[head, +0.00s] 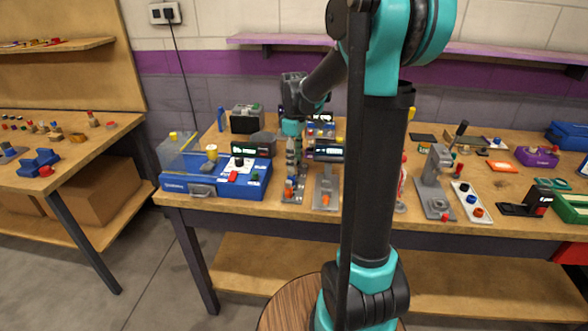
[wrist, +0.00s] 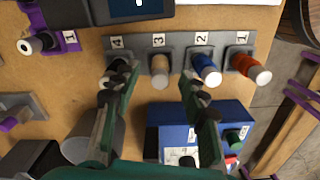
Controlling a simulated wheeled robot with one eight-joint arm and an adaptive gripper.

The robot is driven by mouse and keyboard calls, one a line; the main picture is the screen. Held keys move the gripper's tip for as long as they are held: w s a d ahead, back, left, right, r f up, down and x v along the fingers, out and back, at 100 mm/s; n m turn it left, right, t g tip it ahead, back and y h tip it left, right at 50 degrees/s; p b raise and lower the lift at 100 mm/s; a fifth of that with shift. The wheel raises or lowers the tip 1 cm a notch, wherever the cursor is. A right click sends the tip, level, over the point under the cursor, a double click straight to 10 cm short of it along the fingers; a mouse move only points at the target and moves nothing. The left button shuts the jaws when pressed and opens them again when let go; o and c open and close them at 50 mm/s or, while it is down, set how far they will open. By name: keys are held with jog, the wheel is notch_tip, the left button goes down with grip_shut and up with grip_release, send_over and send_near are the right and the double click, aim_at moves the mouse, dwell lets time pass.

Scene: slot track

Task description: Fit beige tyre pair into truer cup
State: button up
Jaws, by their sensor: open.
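A grey rack (wrist: 140,42) holds a row of tyre pairs by numbered labels. The beige tyre pair (wrist: 160,66) stands at label 3, between a dark one at label 4 and the blue one (wrist: 205,68) at label 2. My gripper (wrist: 155,88) is open, its fingers on either side of the beige pair in the picture; I cannot tell the height gap. In the head view my gripper (head: 291,158) points down over the rack (head: 292,192). A blue machine (head: 215,182) stands to its left, also in the wrist view (wrist: 165,115). I cannot make out the truer cup.
The orange tyre pair (wrist: 250,68) is at label 1, near the table's front edge. A second grey plate (head: 326,190) lies right of the rack. A purple holder (wrist: 62,40) and a dark device (wrist: 130,8) are close by.

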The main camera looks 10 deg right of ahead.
jog(key=shift+f, duration=1.75)
grip_shut()
